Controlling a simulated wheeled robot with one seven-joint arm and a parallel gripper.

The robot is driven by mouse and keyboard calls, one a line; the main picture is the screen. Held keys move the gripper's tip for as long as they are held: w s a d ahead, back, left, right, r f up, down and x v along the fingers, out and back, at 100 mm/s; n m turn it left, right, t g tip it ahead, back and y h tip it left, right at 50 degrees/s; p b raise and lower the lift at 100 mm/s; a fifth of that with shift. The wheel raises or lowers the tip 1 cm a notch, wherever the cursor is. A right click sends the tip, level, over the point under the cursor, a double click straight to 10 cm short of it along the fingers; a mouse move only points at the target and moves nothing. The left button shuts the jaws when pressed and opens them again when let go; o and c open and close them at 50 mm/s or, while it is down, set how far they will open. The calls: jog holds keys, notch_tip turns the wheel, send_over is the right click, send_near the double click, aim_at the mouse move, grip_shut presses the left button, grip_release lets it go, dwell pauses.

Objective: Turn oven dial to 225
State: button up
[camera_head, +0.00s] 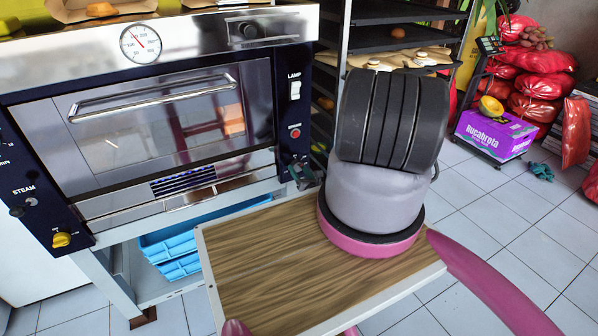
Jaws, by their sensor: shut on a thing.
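The oven (165,120) stands at the left with its glass door shut. My gripper (303,176) shows only as a small dark shape at the oven's lower right panel, left of my large grey and black arm link. It is shut on what seems to be the oven dial there, below the red button (294,133). The dial's face, pointer and numbers are hidden or too small to read, so its setting cannot be told. A round white gauge (140,43) with a red needle sits on the oven's top front.
A yellow knob (62,240) is by the STEAM label at lower left; a LAMP switch (294,90) is at right. A wood-topped surface (265,265) lies below my arm. A tray rack (400,12) stands behind. A purple box (495,132) and red sacks (540,85) are far right.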

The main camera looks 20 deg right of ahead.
jog(key=m, duration=0.6)
jog(key=shift+r+g, duration=0.15)
jog(key=shift+g, duration=0.15)
jog(key=m+y, duration=0.1)
jog(key=m, duration=0.5)
jog(key=shift+s, duration=0.1)
jog(key=m, duration=0.7)
jog(key=shift+d+r+y, duration=0.1)
jog(key=shift+r+y, duration=0.05)
jog(key=shift+y, duration=0.25)
jog(key=m, duration=0.5)
jog(key=shift+d+y, duration=0.1)
jog(key=shift+y, duration=0.2)
jog(key=shift+m, duration=0.4)
jog(key=o, duration=1.4)
jog(key=shift+c, duration=0.2)
